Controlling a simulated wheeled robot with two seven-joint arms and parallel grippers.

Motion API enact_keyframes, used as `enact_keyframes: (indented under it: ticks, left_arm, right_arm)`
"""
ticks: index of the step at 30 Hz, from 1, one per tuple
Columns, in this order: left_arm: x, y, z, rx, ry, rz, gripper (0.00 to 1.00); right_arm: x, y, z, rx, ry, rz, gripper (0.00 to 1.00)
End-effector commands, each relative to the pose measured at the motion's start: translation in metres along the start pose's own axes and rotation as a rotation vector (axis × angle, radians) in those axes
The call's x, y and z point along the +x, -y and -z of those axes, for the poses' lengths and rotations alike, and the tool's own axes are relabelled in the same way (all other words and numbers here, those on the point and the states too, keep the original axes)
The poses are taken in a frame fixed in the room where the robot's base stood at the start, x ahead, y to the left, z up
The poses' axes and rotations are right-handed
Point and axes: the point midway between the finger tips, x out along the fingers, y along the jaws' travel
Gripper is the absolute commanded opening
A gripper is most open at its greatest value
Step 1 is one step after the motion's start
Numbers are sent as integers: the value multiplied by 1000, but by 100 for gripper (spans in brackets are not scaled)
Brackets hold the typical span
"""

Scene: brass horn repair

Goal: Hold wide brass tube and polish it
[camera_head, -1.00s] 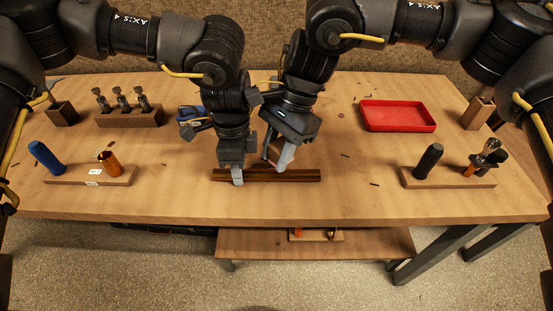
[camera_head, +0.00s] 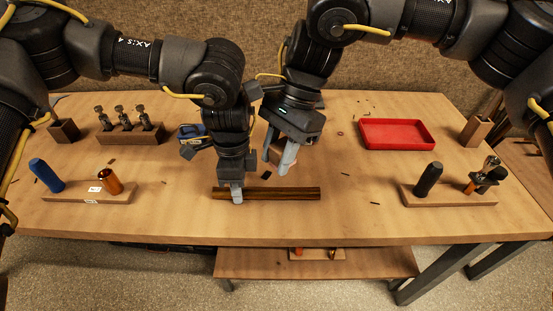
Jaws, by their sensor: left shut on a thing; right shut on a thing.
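A long brown, brass-sheened tube (camera_head: 285,193) lies left to right near the front middle of the table. My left gripper (camera_head: 237,196) points down and is shut on the tube left of its middle. My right gripper (camera_head: 277,160) is a little behind and above the tube, apart from it. It is shut on a brownish block (camera_head: 302,156), mostly hidden behind its fingers.
A red tray (camera_head: 397,135) is at back right. A board with a blue handle and copper cup (camera_head: 110,181) is at left; one with a dark cylinder (camera_head: 428,179) is at right. A wooden rack (camera_head: 131,136) stands back left.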

Motion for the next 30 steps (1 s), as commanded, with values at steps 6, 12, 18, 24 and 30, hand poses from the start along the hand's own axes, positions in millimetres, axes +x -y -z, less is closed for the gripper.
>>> enact_keyframes:
  ticks: [6,12,18,24,30]
  left_arm:
    - [2,-1,0,3,4,-4,0]
    - [3,-2,0,5,6,-5,0]
    - [3,-2,1,6,7,-6,39]
    - [4,-3,1,7,8,-7,50]
    - [2,-2,1,7,8,-6,50]
  right_arm:
    - [-7,2,-7,-9,6,8,13]
    - [-8,3,-8,-11,7,10,13]
    - [-8,3,-9,-13,8,11,13]
    - [-8,3,-9,-13,8,11,13]
    - [-8,3,-10,-13,7,11,13]
